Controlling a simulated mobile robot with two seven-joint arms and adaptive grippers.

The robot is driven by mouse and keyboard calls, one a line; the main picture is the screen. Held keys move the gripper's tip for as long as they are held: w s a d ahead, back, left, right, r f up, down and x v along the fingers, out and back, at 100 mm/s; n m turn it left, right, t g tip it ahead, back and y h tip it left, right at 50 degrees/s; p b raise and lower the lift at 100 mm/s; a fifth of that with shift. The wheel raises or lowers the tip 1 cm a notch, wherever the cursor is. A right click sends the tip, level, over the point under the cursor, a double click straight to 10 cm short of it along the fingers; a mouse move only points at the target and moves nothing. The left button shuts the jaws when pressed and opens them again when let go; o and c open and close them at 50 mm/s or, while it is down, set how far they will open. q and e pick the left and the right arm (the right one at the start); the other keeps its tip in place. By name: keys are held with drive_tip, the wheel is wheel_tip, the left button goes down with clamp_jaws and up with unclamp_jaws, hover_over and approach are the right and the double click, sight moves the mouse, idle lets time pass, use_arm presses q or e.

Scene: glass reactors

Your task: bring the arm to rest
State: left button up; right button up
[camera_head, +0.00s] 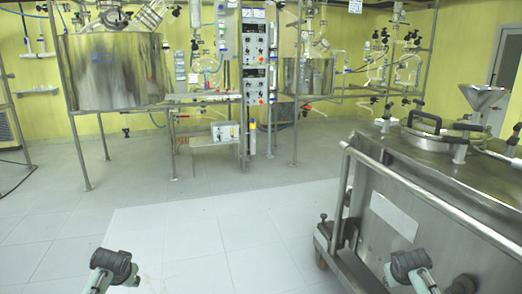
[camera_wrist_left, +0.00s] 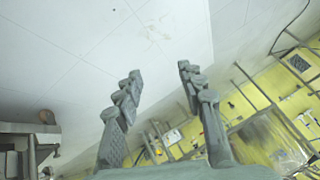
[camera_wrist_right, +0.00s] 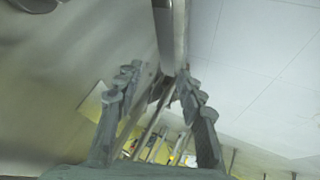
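My left gripper (camera_wrist_left: 159,72) is open in the left wrist view, its two grey fingers apart with nothing between them. Pale floor and the yellow wall show beyond it. My right gripper (camera_wrist_right: 161,71) is open and empty in the right wrist view. A steel rail shows beyond its fingertips; I cannot tell how far off it is. In the head view, grey parts of my left arm (camera_head: 112,268) and right arm (camera_head: 410,270) show at the bottom edge; the fingers are not clearly seen there.
A steel wheeled vessel (camera_head: 440,200) with a side rail (camera_head: 420,194) stands close at the right, beside my right arm. Steel-jacketed reactors (camera_head: 112,72) and a control panel (camera_head: 255,52) stand at the back. The tiled floor (camera_head: 200,235) between is clear.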

use_arm(q)
drive_tip(key=s+d+f+g, duration=0.1)
drive_tip(key=s+d+f, duration=0.2)
drive_tip(key=s, duration=0.8)
drive_tip(key=s+d+f+g+h, duration=0.1)
drive_tip(key=s+d+f, duration=0.3)
drive_tip(key=s, duration=0.7)
drive_tip(key=s+d+f+g+h, duration=0.1)
drive_tip(key=s+d+f, duration=0.3)
drive_tip(key=s+f, duration=0.3)
drive_tip(key=s, duration=0.5)
drive_tip(key=shift+d+m+g, duration=0.15)
drive_tip(key=shift+m+g, duration=0.15)
drive_tip(key=shift+m, duration=0.1)
use_arm(e)
drive_tip(key=s+a+f+g+y, duration=0.1)
drive_tip(key=s+a+f, duration=0.2)
drive_tip(key=s, duration=0.8)
drive_tip(key=s+a+f+g, duration=0.1)
drive_tip(key=s+a+f, duration=0.3)
drive_tip(key=s, duration=0.7)
drive_tip(key=s+a+f+g+y, duration=0.1)
drive_tip(key=s+a+f, duration=0.3)
drive_tip(key=s+f, duration=0.3)
drive_tip(key=s, duration=0.5)
drive_tip(key=shift+a+n+g+y, duration=0.15)
drive_tip(key=shift+n+g+y, duration=0.15)
drive_tip(key=shift+n, duration=0.1)
